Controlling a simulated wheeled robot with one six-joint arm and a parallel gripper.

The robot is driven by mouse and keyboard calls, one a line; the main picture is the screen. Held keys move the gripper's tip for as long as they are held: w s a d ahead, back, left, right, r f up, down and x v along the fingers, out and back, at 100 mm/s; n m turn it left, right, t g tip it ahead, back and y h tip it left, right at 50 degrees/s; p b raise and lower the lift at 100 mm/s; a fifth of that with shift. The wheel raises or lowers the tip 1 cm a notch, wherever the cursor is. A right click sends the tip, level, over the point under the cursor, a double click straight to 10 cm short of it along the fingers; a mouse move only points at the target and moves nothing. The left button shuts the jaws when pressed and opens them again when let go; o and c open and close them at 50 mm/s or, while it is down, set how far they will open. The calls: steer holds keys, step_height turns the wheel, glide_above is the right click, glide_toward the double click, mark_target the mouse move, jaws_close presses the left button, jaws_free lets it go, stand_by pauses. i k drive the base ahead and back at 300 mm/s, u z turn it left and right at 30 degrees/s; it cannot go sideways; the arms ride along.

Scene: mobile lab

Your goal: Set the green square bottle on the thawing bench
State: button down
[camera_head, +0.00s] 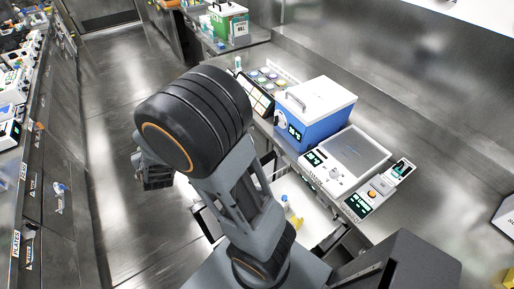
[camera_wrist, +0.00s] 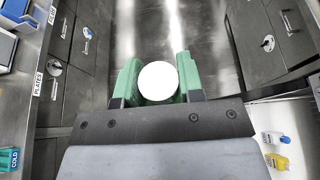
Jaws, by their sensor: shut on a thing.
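My gripper (camera_wrist: 158,82) is shut on what appears to be the green square bottle, seen end-on in the wrist view. Its round white cap (camera_wrist: 157,80) faces the camera, with green on both sides of it. The cap hides most of the body, so its square shape is not clear. In the head view my gripper (camera_head: 155,175) is at the left of my arm over the aisle, and the bottle is hidden there. No readable label marks the thawing bench.
Dark drawers (camera_head: 50,190) line the left. The aisle floor (camera_head: 115,120) between is clear.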

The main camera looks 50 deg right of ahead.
mark_target(418, 232)
steer(key=z, duration=0.65)
steer(key=k, duration=0.85)
steer(key=z, duration=0.9)
steer(key=k, duration=0.35)
steer(key=i, duration=0.65)
steer(key=z, duration=0.25)
